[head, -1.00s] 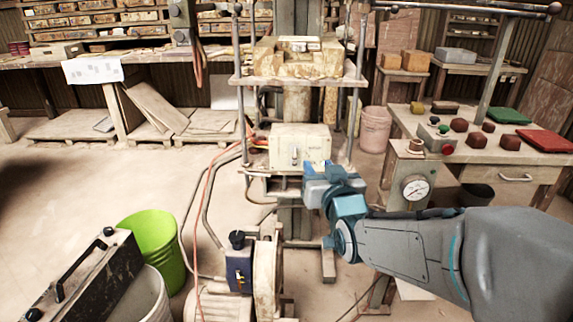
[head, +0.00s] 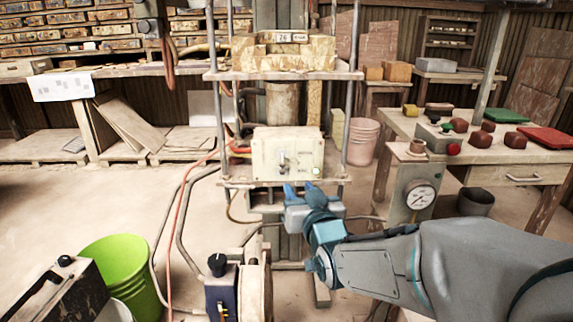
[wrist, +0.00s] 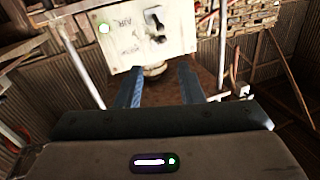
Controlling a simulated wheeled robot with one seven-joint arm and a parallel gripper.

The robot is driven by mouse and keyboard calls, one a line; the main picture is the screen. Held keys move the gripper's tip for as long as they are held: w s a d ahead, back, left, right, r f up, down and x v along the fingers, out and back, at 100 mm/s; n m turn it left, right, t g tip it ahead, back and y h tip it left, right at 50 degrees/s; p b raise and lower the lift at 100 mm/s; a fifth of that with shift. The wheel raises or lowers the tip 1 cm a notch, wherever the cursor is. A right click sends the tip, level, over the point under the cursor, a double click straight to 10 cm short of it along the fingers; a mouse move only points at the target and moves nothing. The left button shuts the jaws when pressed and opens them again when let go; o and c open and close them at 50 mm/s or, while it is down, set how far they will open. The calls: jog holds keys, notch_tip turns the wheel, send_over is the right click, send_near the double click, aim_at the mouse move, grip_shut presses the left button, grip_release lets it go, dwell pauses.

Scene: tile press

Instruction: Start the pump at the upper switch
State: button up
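A cream switch box (head: 268,146) is mounted on the press frame below the upper platform. A small switch (head: 283,160) with a pale plate sits left of the middle of its face, and a glowing pale green lamp (head: 316,170) is at its lower right. In the wrist view the box (wrist: 178,42) appears upside down, with the switch (wrist: 155,22) and lamp (wrist: 104,28) near the top. My gripper (head: 301,188) is open and empty, just below the box in the head view, fingers pointing up toward it. The wrist view shows the two blue fingers (wrist: 160,75) apart; I see no contact.
A blue motor unit with a black knob (head: 217,264) and a green bucket (head: 122,262) stand low left. Steel posts (head: 347,125) flank the box. A pressure gauge (head: 420,196) and a table with reddish pieces (head: 481,139) are to the right. Hoses (head: 180,215) hang at the left.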

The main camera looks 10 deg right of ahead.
aim_at(284, 166)
jog(key=w+p, duration=0.2)
jog(key=w, duration=0.2)
jog(key=w+p, duration=0.2)
jog(key=w, duration=0.2)
jog(key=w+a+p, duration=0.1)
jog(key=w+p, duration=0.1)
jog(key=w, duration=0.3)
jog(key=shift+c, duration=0.2)
